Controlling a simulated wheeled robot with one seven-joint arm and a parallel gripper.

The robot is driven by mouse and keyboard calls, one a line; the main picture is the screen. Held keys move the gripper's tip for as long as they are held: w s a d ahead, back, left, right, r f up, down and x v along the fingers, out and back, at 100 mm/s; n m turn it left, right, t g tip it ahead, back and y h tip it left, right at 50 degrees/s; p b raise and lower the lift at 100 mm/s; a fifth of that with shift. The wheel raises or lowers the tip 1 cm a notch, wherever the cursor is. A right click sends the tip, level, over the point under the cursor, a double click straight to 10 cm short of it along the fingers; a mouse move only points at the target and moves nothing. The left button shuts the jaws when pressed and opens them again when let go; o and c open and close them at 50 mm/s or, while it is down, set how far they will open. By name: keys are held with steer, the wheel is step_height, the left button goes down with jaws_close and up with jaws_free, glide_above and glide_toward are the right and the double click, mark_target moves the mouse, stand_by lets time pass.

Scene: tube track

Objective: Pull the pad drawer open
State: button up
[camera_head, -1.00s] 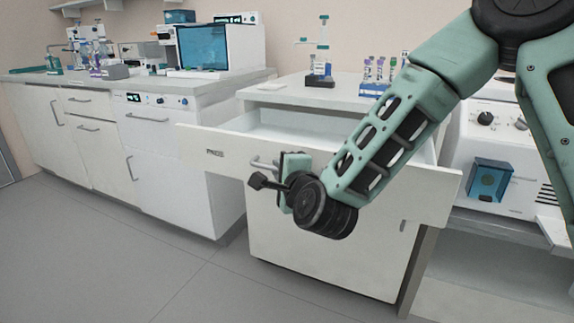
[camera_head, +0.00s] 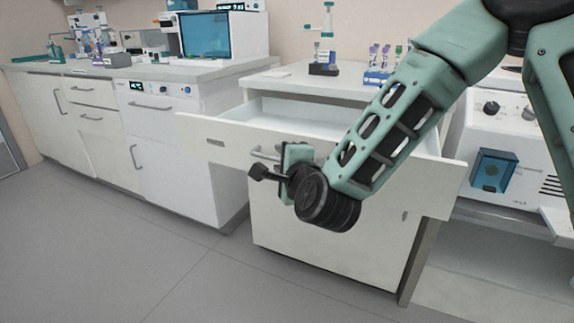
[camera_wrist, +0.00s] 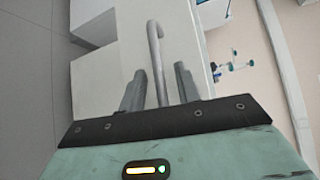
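The pad drawer (camera_head: 200,142) is a white drawer under the counter, pulled well out so that its inside shows in the head view. Its label is too blurred to read. Its grey bar handle (camera_head: 262,154) is on the drawer front. My gripper (camera_head: 268,172) is at this handle, partly hidden behind my wrist. In the wrist view the handle (camera_wrist: 154,45) runs between the two fingers of my gripper (camera_wrist: 160,85). A gap shows between the bar and each finger, so the fingers look open around it.
A white cabinet front (camera_head: 330,235) lies below the drawer. Tube racks (camera_head: 378,76) and a small stand (camera_head: 324,68) are on the counter behind it. A white machine (camera_head: 500,150) stands at right. The grey floor (camera_head: 110,240) at left is clear.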

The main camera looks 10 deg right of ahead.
steer(key=b+v, duration=0.9)
steer(key=v, duration=0.2)
steer(key=shift+s, duration=0.3)
steer(key=shift+r, duration=0.1)
stand_by(0.3)
